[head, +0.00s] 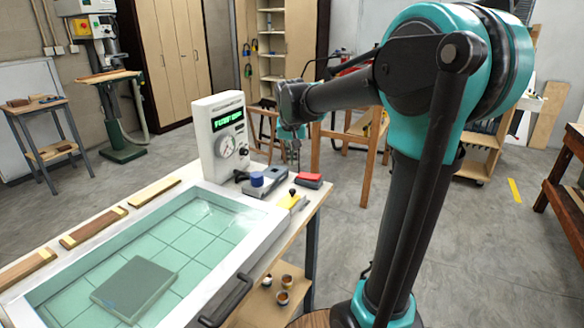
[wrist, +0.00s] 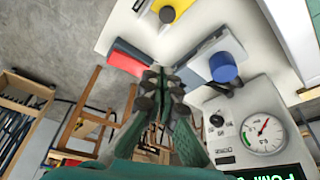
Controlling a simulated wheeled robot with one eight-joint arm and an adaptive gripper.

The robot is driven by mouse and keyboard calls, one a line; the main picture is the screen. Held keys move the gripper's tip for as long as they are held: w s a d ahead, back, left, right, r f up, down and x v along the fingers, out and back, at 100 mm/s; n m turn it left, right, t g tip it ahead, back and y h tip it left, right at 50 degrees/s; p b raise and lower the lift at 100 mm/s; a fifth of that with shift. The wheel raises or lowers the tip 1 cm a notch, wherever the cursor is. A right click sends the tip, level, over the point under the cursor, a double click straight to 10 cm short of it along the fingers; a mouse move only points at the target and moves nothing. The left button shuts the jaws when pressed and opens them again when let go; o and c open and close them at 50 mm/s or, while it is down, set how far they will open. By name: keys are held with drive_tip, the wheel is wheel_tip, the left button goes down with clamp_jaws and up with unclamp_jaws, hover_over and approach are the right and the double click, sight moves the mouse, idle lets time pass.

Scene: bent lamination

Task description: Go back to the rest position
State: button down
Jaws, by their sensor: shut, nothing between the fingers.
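My gripper (head: 292,148) is shut and empty. In the head view it points down beyond the far right corner of the workbench (head: 299,226), close to the control box. In the wrist view the fingers of my gripper (wrist: 158,98) come together at the middle, with the red block and the box with a blue knob beyond them. My teal and black arm stretches from the right of the head view toward the upper middle.
A white control box (head: 219,140) with dial and green display stands near my gripper. A red block (head: 308,179) and blue-knobbed box (head: 262,183) sit at the bench corner. A framed glass lid (head: 180,245) covers much of the bench. Wooden trestles (head: 355,137) stand behind.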

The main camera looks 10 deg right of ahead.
drive_tip(key=shift+s+r, duration=0.2)
drive_tip(key=shift+r, duration=0.45)
drive_tip(key=s+d+f+n, duration=0.1)
drive_tip(key=s+d+f, duration=0.3)
drive_tip(key=s+f, duration=0.6)
drive_tip(key=s+d+f, duration=0.4)
drive_tip(key=s+f, duration=0.6)
drive_tip(key=s, duration=0.6)
drive_tip(key=shift+d+f+n+y, duration=0.15)
drive_tip(key=shift+f+n+y, duration=0.15)
drive_tip(key=shift+n, duration=0.1)
drive_tip(key=shift+d+r, duration=0.1)
